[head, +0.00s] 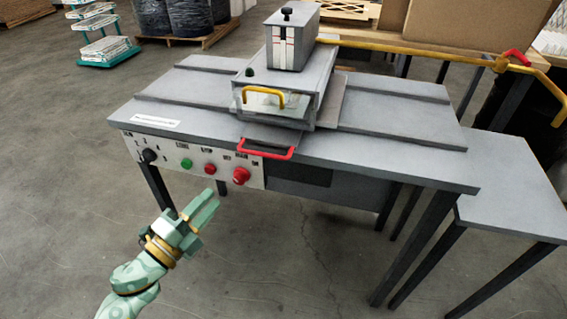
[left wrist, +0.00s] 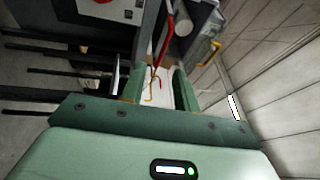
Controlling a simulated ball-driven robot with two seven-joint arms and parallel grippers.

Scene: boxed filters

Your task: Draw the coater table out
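The grey coater (head: 300,85) stands on a grey workbench (head: 390,150). Its front has a yellow handle (head: 262,95). Below it, a red U-shaped handle (head: 265,152) sticks out over the bench's front edge, joined to a flat grey plate (head: 270,134), which I take as the coater table. My left gripper (head: 210,203) is in front of the bench, left of and below the red handle, apart from it. In the left wrist view its fingers (left wrist: 160,88) are spread with nothing held between them; the red handle (left wrist: 165,40) shows beyond them. My right gripper is not in view.
A control panel (head: 195,160) with a black knob and green and red buttons is on the bench front, close to my left gripper. A yellow rail (head: 420,50) runs behind at the right. A lower side table (head: 515,200) stands at right. The floor in front is clear.

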